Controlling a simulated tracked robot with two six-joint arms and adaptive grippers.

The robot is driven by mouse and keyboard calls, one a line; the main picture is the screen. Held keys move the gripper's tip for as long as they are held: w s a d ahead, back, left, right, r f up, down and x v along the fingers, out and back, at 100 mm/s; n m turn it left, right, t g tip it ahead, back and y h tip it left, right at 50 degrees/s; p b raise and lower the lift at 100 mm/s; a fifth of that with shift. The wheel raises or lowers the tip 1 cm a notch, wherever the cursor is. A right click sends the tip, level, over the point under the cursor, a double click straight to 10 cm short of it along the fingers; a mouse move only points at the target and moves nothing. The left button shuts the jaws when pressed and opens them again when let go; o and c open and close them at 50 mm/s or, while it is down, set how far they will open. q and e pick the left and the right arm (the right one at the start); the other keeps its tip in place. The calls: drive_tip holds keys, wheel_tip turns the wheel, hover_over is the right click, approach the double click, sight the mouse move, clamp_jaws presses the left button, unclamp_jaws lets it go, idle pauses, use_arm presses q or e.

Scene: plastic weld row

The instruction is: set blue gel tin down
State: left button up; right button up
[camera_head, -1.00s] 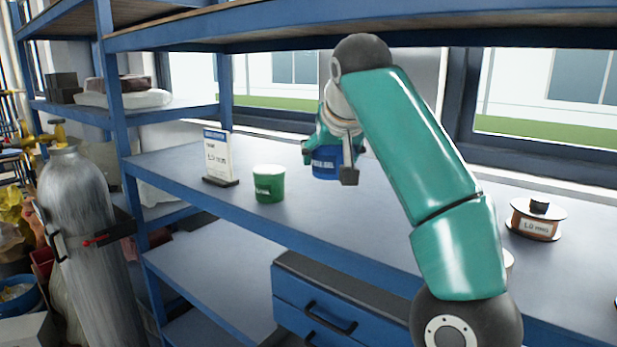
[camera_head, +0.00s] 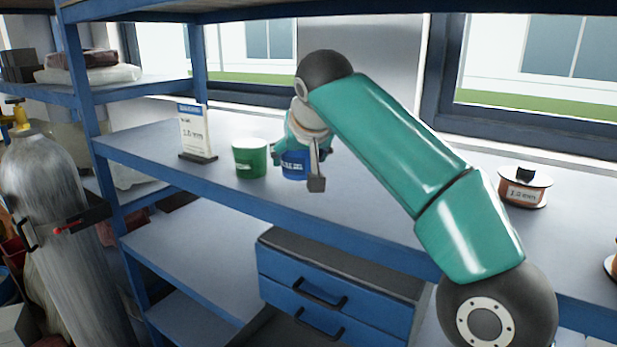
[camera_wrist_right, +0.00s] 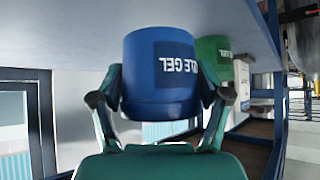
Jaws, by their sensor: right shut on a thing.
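The blue gel tin (camera_head: 294,166) is between the fingers of my right gripper (camera_head: 297,170), over the blue-edged shelf, just right of the green tin (camera_head: 249,160). In the right wrist view, which is upside down, the blue tin (camera_wrist_right: 160,75) sits between both fingers of the gripper (camera_wrist_right: 163,100), its label reading "...LE GEL". The green tin (camera_wrist_right: 214,55) shows behind it. The blue tin is close to the shelf surface; I cannot tell if it touches. My left gripper is not in view.
A label stand (camera_head: 195,135) is left of the green tin. A wire spool (camera_head: 525,188) stands far right on the same shelf (camera_head: 400,205). A grey gas cylinder (camera_head: 50,200) is at left; blue drawers (camera_head: 310,290) are below. The shelf is clear between the blue tin and the spool.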

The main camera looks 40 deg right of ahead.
sight(302, 171)
drive_tip(key=f+b, duration=0.3)
drive_tip(key=shift+s+d+f, duration=0.15)
drive_tip(key=shift+s+f, duration=0.15)
drive_tip(key=shift+r, duration=0.1)
drive_tip(key=o, duration=1.5)
drive_tip(key=shift+o, duration=0.2)
drive_tip(key=shift+r, duration=0.15)
drive_tip(key=p+v, duration=0.1)
drive_tip(key=v, duration=1.1)
